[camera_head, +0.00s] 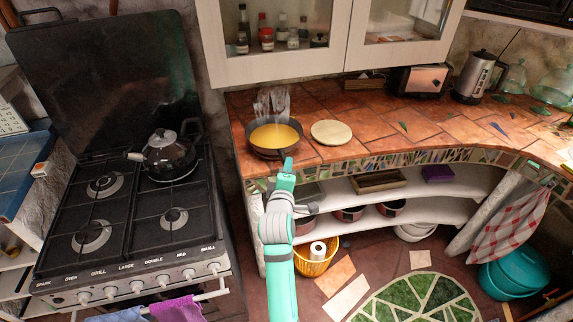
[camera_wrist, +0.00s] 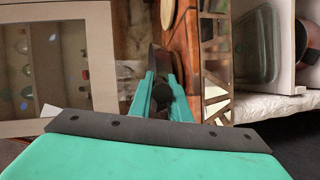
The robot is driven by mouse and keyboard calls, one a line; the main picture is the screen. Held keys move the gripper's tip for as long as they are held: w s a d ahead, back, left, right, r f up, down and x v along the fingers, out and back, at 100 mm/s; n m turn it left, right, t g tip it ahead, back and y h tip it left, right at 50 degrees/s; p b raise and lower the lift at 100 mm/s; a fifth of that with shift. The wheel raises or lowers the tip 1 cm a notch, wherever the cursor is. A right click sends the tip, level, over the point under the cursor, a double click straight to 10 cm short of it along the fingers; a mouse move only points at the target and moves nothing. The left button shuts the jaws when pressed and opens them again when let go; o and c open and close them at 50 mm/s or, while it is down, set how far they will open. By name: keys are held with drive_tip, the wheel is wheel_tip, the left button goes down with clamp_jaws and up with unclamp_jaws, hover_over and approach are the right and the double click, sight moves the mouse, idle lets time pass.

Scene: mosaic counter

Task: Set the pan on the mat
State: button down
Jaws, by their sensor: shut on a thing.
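The dark pan (camera_head: 264,152) with a yellow inside is at the left part of the tiled counter, close to its front edge. The round cream mat (camera_head: 331,132) lies flat to the right of the pan, bare, with a small gap between them. My gripper (camera_head: 287,168) is at the near side of the pan, at the counter's front edge. In the wrist view, the gripper's teal fingers (camera_wrist: 162,92) are shut on the dark pan handle. Most of the handle is hidden by the fingers. I cannot tell whether the pan touches the counter.
A clear glass-like object (camera_head: 272,101) stands behind the pan. A toaster (camera_head: 420,80) and a kettle (camera_head: 478,77) stand at the back right. A white wall cabinet (camera_head: 345,40) hangs above. The counter (camera_head: 400,125) right of the mat is clear.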

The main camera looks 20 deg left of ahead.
drive_tip(key=shift+f, duration=0.55)
drive_tip(key=c, duration=1.7)
unclamp_jaws()
drive_tip(key=shift+f, duration=0.25)
drive_tip(key=shift+o, duration=0.2)
